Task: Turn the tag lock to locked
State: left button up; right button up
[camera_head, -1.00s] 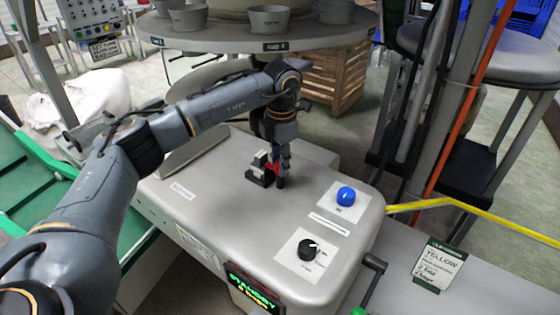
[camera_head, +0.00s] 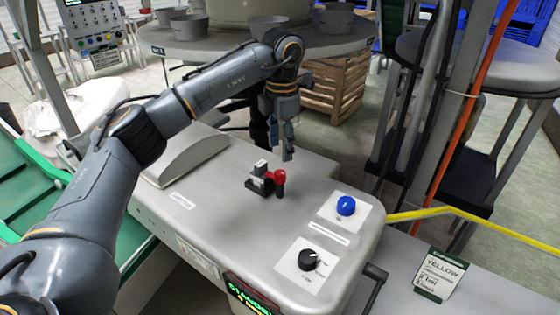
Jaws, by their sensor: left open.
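The tag lock appears to be the small black block with a white part and a red knob (camera_head: 266,180) on top of the grey machine (camera_head: 225,215). The red knob is at its right side. Any marking of its locked position is too small to read. My left gripper (camera_head: 287,156) is open and empty, pointing down above and behind the lock, apart from it. My right gripper is out of view.
A blue knob (camera_head: 346,205) and a black dial (camera_head: 307,259) sit on white plates at the machine's right end. A display (camera_head: 250,297) is on its front. A round table with cups (camera_head: 250,45) stands behind. A yellow bar (camera_head: 480,220) extends right.

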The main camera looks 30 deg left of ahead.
pick_arm(q)
jog(key=shift+d+r, duration=0.1)
jog(key=shift+r, duration=1.6)
jog(key=shift+r, duration=0.1)
